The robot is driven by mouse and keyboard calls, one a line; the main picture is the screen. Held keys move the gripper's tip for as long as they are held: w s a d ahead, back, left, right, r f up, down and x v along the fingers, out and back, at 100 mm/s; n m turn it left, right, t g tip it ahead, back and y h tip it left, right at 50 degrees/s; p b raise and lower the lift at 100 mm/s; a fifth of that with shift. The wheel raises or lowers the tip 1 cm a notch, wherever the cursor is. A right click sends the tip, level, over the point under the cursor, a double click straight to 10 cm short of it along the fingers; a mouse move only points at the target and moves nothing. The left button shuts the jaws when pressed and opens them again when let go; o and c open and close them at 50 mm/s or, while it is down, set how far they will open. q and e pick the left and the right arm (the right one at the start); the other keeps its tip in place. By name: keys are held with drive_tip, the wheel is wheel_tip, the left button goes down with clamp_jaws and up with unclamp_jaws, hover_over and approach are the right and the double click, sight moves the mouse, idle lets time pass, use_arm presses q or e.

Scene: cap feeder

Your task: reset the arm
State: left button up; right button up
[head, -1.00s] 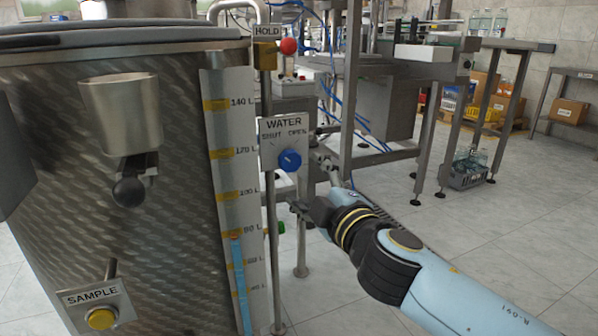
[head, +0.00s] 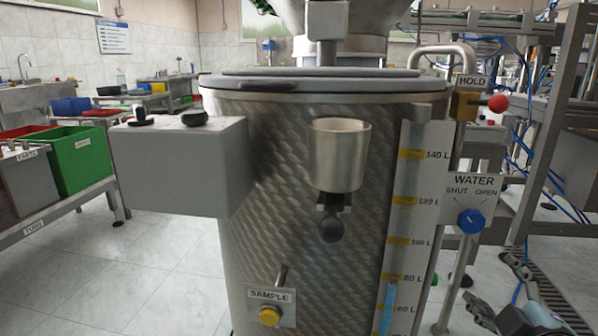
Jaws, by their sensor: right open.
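My right gripper (head: 494,280) shows at the bottom right of the head view, low beside the water panel. It is open, with nothing seen between its fingers. Its arm is mostly cut off by the picture's lower edge. The blue water knob (head: 471,221) sits above and left of the fingers, on a plate marked SHUT and OPEN, and the gripper is apart from it. My left gripper is not in view.
A large steel tank (head: 290,130) fills the middle, with a cup (head: 339,155), a yellow sample button (head: 269,316) and a level gauge (head: 411,180). A red HOLD knob (head: 497,103) is upper right. Green bin (head: 80,160) stands left. Floor at lower left is clear.

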drive_tip(key=s+f+m+g+p, duration=0.1)
drive_tip(key=s+f+g+p, duration=0.15)
drive_tip(key=s+f, duration=0.4)
drive_tip(key=s+f+m+g+y+p, duration=0.1)
drive_tip(key=s+f+g, duration=0.2)
drive_tip(key=f, duration=0.6)
drive_tip(key=s+f+m+g+p, duration=0.1)
drive_tip(key=s+f+m+g, duration=0.1)
drive_tip(key=s+f, duration=0.45)
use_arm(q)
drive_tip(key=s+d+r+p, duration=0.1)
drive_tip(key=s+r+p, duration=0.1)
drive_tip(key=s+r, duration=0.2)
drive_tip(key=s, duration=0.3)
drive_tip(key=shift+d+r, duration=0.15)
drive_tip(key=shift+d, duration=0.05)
use_arm(e)
drive_tip(key=s+a+f+m+g, duration=0.1)
drive_tip(key=s+f, duration=0.4)
drive_tip(key=s, duration=0.5)
drive_tip(key=s+f+m+g+y, duration=0.1)
drive_tip(key=s+f+g, duration=0.3)
drive_tip(key=s, duration=0.6)
drive_tip(key=s+a+f+m+g+y, duration=0.1)
drive_tip(key=s+f+m+g, duration=0.2)
drive_tip(key=s+f, duration=0.3)
drive_tip(key=s, duration=0.4)
drive_tip(key=shift+s+a, duration=0.25)
drive_tip(key=shift+a, duration=0.05)
